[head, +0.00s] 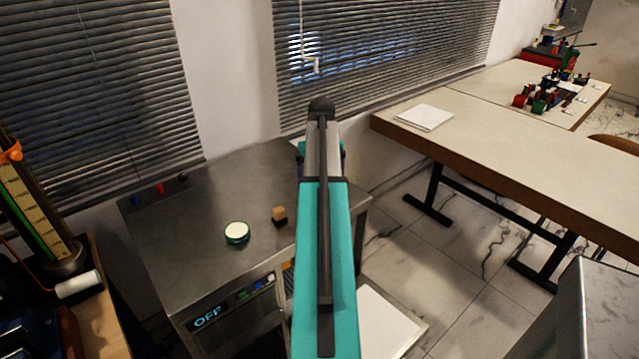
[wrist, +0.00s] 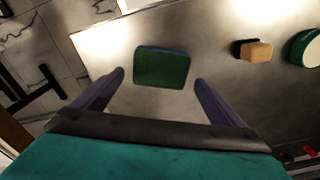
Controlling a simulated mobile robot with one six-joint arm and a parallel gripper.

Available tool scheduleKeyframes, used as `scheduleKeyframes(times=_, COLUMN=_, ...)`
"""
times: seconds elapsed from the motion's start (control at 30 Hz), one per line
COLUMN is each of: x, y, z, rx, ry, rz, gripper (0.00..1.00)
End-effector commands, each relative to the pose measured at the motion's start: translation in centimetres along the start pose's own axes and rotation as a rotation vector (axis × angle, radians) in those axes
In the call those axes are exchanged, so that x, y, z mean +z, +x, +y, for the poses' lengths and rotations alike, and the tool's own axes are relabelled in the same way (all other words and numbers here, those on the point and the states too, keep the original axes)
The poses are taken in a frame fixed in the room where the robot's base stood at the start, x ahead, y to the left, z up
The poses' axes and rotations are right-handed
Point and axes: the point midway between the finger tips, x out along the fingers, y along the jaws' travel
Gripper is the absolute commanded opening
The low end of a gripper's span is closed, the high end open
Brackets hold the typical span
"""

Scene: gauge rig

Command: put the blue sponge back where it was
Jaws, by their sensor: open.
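A block with a dark green top and a thin blue edge, which looks like the blue sponge (wrist: 162,70), lies on the metal table top (wrist: 215,55) in the wrist view. My gripper (wrist: 159,77) is open, with one purple finger to each side of the sponge in the picture. Gaps show between the fingers and the sponge, and I cannot tell how high the fingertips are above the table. In the head view my teal arm hides the sponge and most of the gripper.
A small tan and black block (head: 279,215) and a round green tin with a pale top (head: 237,233) stand on the metal table to the arm's left. The cabinet's display (head: 207,317) reads OFF. A long table (head: 480,130) with a white pad (head: 426,117) stands right.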

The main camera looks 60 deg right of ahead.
Motion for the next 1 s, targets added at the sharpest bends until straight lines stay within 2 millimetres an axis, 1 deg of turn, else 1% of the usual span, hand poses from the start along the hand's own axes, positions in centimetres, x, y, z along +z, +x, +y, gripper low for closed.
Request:
scheduleKeyframes(times=0.03, x=0.0, y=-0.9, z=0.0, rx=0.000, ry=0.000, rz=0.000, gripper=0.92)
scheduleKeyframes(times=0.7, x=0.0, y=-7.8, z=0.0, rx=0.000, ry=0.000, rz=0.000, gripper=0.92)
scheduleKeyframes(times=0.9, x=0.0, y=-9.1, z=0.1, rx=0.000, ry=0.000, rz=0.000, gripper=0.92)
scheduleKeyframes(times=1.0, x=0.0, y=-9.4, z=0.1, rx=0.000, ry=0.000, rz=0.000, gripper=0.92)
